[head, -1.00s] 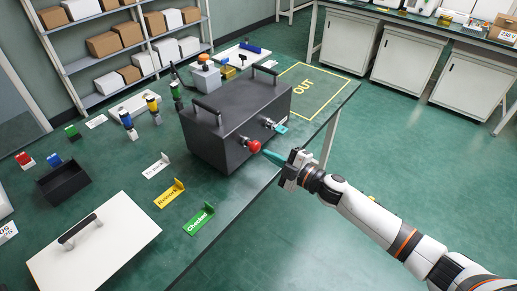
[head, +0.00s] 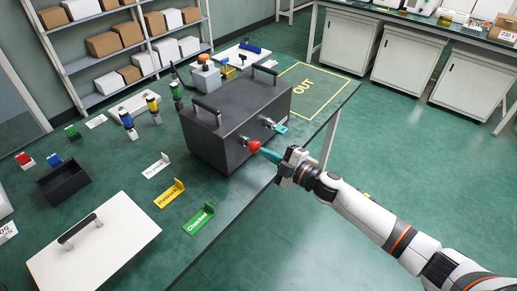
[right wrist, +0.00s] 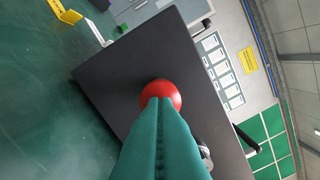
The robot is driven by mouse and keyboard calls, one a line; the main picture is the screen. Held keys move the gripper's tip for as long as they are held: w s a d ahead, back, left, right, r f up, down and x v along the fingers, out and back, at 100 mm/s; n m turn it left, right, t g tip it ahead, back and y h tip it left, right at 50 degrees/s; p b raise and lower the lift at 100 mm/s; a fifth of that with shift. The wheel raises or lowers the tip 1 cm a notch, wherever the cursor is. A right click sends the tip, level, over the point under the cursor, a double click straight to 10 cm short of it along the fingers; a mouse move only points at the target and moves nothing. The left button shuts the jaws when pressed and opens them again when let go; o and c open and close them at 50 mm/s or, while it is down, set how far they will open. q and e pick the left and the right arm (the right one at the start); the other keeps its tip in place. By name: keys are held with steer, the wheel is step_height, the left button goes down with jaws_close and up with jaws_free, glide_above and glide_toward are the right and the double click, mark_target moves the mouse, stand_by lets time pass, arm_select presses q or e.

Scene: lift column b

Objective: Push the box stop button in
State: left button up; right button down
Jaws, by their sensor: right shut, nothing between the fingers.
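The dark grey box (head: 235,117) stands on the green table, with two black handles on top. Its red stop button (head: 253,147) is on the side facing my right arm. A teal-tipped key switch (head: 279,127) sits to the right of the button. My right gripper (head: 264,153) is shut and empty, with its teal fingertips at the red button. In the right wrist view the closed fingers (right wrist: 160,115) overlap the lower part of the red button (right wrist: 161,92), seemingly touching it; the fingers hide the exact contact. My left gripper is not in view.
Label stands, including a yellow one (head: 170,193) and a green "Checked" one (head: 199,219), stand left of the box. A white panel with a handle (head: 110,240) lies at the near left. The yellow OUT zone (head: 318,88) on the table is clear.

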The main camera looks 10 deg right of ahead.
steer(key=shift+w+a, duration=0.35)
steer(key=shift+w, duration=0.1)
stand_by(0.5)
steer(key=shift+p+v, duration=0.35)
steer(key=shift+v, duration=0.8)
steer(key=shift+s+d, duration=0.1)
steer(key=shift+s+d, duration=0.4)
steer(key=shift+s, duration=0.1)
stand_by(0.3)
